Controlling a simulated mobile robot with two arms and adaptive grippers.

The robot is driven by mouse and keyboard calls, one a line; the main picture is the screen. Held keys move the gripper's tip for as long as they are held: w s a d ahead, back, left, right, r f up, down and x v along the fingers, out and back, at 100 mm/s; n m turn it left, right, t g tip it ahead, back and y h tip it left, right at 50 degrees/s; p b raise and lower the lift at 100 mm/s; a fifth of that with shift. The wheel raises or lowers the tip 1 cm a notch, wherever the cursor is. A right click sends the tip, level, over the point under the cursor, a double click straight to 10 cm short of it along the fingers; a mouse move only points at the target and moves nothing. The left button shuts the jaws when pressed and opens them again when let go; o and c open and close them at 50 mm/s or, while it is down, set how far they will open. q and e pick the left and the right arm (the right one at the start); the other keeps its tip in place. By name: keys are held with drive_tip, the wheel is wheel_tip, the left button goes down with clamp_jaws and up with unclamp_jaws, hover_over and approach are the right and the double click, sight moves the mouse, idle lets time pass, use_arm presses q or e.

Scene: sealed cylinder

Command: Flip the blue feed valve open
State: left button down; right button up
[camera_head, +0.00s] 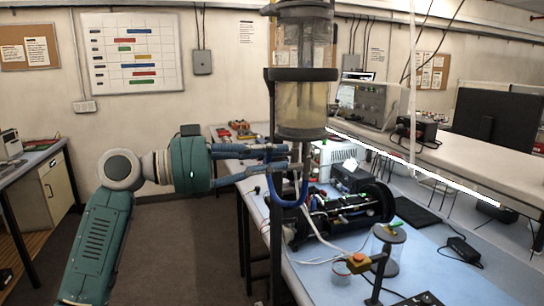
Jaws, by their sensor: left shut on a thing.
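My left gripper (290,159) reaches in from the left, its fingers level and pointing right at the pipework beneath the clear cylinder (302,108). It is shut on the blue feed valve, which the fingers mostly hide, so I cannot tell the handle's angle. A blue U-shaped hose (290,204) hangs just below the fingertips. The cylinder holds pale yellowish liquid and sits in a dark frame with an upright post (276,230). My right gripper is not in view.
A black open-framed machine with wiring (345,209) lies on the blue bench behind the hose. The floor left of the bench is clear.

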use_arm(q)
drive_tip(key=c, duration=1.6)
unclamp_jaws()
drive_tip(key=shift+o, duration=0.2)
drive_tip(key=v, duration=1.2)
